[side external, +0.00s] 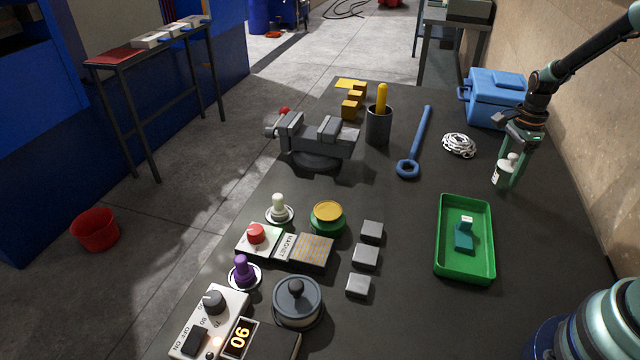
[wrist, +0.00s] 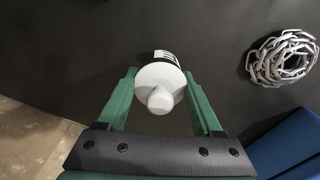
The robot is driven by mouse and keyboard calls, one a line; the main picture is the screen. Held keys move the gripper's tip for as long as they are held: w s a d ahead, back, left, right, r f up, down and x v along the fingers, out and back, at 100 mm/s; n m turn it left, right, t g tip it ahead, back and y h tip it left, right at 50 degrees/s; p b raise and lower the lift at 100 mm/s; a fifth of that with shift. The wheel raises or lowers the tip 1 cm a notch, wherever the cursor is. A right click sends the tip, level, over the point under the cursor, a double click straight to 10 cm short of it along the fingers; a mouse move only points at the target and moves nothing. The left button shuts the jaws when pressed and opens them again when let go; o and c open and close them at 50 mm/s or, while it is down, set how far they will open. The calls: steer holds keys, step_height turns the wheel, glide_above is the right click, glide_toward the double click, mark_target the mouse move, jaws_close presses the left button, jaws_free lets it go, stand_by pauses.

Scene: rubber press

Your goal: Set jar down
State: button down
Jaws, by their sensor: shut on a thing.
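The jar (side external: 503,172) is a small white bottle with a rounded stopper and a dark label. My gripper (side external: 508,180) is shut on it at the right side of the bench in the side external view. The jar looks upright, at or close to the bench top; I cannot tell whether its base touches. In the wrist view the jar (wrist: 161,85) is seen from above, stopper towards the camera, between the two green fingers of my gripper (wrist: 163,92).
A green tray (side external: 440,235) holding a small teal item lies in front of the jar. A coiled chain (side external: 459,145) and a blue wrench (side external: 415,140) lie to the left. A blue cooler box (side external: 495,98) stands behind. Bare bench surrounds the jar.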

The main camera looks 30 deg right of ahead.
steer(key=shift+f, duration=0.35)
steer(key=shift+c, duration=0.2)
jaws_free()
steer(key=shift+f, duration=0.15)
